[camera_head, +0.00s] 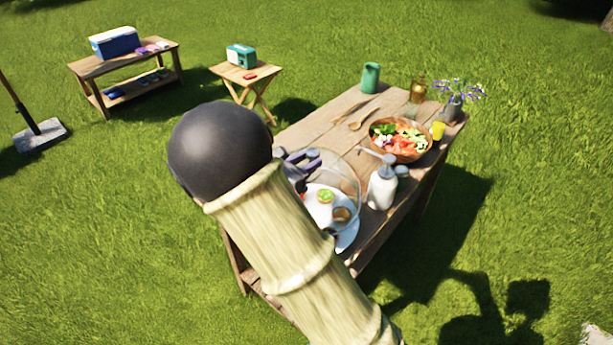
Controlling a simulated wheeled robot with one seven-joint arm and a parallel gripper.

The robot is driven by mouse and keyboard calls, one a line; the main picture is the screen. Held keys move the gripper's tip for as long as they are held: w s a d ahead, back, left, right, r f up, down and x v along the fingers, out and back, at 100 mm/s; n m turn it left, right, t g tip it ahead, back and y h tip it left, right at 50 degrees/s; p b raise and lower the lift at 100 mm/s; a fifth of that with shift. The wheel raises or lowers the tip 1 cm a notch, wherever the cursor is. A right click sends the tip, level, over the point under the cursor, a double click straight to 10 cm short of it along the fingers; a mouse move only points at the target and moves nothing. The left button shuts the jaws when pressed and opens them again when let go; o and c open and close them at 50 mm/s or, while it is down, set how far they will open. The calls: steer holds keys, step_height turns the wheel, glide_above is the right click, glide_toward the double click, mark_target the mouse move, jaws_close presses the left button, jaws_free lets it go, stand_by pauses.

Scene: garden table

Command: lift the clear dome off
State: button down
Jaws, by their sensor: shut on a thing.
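The clear dome (343,172) is a see-through cover over the near part of the wooden table, and my arm hides its left part. My gripper (308,158) is at the upper left of the dome, partly hidden behind my arm. It is shut on the dome, though the exact contact is hard to see. I cannot tell whether the dome's rim touches the plate.
On the wooden table (316,123), a white pump bottle (382,186) stands close right of the dome.

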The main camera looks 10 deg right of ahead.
step_height(320, 180, up, 2)
steer(key=shift+f, duration=0.15)
stand_by(0.6)
